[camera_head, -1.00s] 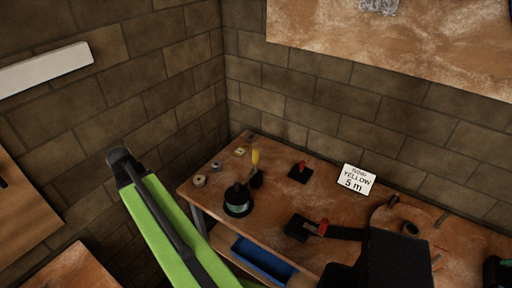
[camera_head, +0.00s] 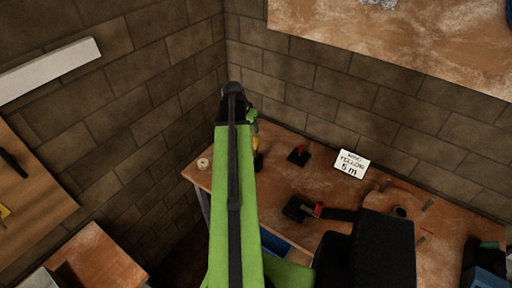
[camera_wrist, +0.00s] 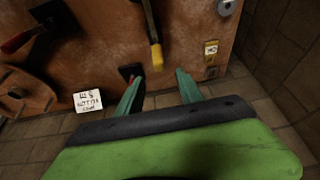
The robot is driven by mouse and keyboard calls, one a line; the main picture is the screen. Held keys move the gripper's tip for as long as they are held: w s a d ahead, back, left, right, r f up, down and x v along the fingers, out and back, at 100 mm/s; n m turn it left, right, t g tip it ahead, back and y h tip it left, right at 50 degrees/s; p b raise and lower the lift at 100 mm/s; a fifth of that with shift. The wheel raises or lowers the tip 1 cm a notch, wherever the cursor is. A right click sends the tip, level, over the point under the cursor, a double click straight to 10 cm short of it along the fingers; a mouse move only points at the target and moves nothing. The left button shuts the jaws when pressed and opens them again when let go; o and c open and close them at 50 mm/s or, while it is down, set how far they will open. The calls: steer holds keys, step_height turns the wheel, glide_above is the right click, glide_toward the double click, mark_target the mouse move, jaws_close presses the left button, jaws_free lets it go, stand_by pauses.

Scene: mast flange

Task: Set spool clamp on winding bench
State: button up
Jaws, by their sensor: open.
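The winding bench (camera_head: 325,184) is a worn brown wooden top in the corner. Two black-based pieces with red levers are on it: a far one (camera_head: 299,154) and a nearer one (camera_head: 297,208). I cannot tell for sure which is the spool clamp. My gripper (camera_wrist: 160,92) is open and appears empty; its green fingers point over the bench. In the wrist view the far red-lever piece (camera_wrist: 130,71) shows just beyond the left finger, and a yellow-handled tool (camera_wrist: 155,56) lies beyond the gap. In the head view my arm hides part of the bench.
A small pale ring (camera_head: 203,163) sits near the left edge. A blue bin (camera_head: 273,242) is below the front edge. Brick walls (camera_head: 300,92) close in behind.

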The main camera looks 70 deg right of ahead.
mark_target(257, 140)
steer(key=b+x, duration=1.2)
steer(key=x, duration=0.3)
steer(key=shift+w, duration=0.1)
steer(key=shift+r, duration=0.15)
steer(key=shift+c, duration=0.4)
steer(key=shift+r, duration=0.1)
jaws_close()
steer(key=shift+w, duration=0.1)
